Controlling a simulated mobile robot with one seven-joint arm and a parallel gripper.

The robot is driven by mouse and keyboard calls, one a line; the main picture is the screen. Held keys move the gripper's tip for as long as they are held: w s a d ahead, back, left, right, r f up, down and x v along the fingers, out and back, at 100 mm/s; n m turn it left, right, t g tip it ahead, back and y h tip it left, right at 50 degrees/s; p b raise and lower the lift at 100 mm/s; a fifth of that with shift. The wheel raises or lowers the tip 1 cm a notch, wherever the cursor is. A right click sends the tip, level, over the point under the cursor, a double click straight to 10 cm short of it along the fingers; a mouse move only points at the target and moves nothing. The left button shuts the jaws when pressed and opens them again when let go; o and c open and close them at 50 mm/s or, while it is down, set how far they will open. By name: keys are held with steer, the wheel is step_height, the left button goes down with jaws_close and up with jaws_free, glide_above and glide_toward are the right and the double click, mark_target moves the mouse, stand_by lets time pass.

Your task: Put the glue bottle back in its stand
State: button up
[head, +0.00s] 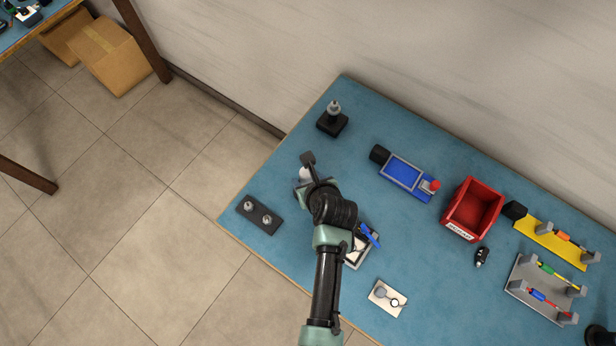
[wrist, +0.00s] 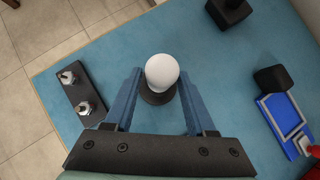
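A white round-topped object (wrist: 161,70), which looks like the glue bottle from above, stands on the blue table. A dark round base or stand (wrist: 158,96) shows directly beneath it; whether it sits in that piece is unclear. In the head view the white top (head: 305,173) is partly hidden by my gripper (head: 307,180). In the wrist view my gripper (wrist: 160,78) has its blue fingers apart, one on each side of the white object, with gaps visible. A square black block with a grey upright piece (head: 332,122) stands farther back.
A black plate with two metal studs (head: 260,215) lies to the left. A blue tray with a red knob (head: 405,175), a red bin (head: 472,209), a yellow rack (head: 548,243) and a grey rack (head: 540,292) occupy the right.

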steer(key=shift+o, duration=1)
steer(key=v, duration=1.3)
steer(key=shift+p, duration=0.45)
